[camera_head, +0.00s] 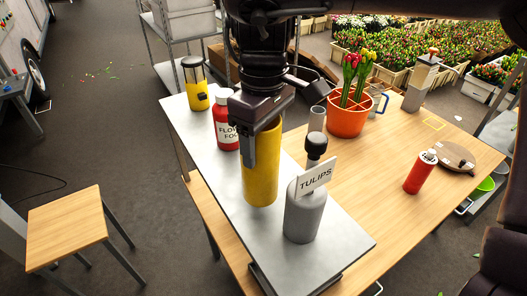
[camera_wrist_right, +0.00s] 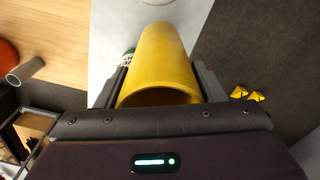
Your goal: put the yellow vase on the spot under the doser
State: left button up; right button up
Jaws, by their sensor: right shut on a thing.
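The yellow vase (camera_head: 262,178) is upright over the pale metal board (camera_head: 345,243), between a red bottle and a grey canister. I cannot tell whether its base touches the board. My right gripper (camera_head: 262,122) is shut on the vase near its rim. In the right wrist view the vase (camera_wrist_right: 163,60) lies between both fingers (camera_wrist_right: 160,82), its open rim toward me. A grey upright device (camera_head: 421,82), perhaps the doser, stands at the back right of the wooden table. My left gripper is not in view.
The grey canister (camera_head: 303,212) with a TULIPS sign (camera_head: 313,179) stands close right of the vase. The red bottle (camera_head: 226,125) is close left. An orange pot of tulips (camera_head: 347,117) and a red can (camera_head: 420,172) stand on the wooden table (camera_head: 385,210).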

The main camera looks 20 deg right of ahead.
notch_tip(320, 180, down, 3)
jog(key=shift+f, duration=0.1)
jog(key=shift+w+d, duration=0.1)
jog(key=shift+d, duration=0.05)
jog(key=shift+f, duration=0.1)
jog(key=o, duration=1.4)
jog(key=shift+o, duration=0.9)
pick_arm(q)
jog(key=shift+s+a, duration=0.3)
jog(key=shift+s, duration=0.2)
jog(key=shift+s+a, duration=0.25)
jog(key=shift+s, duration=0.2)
pick_arm(e)
jog(key=shift+f, duration=0.1)
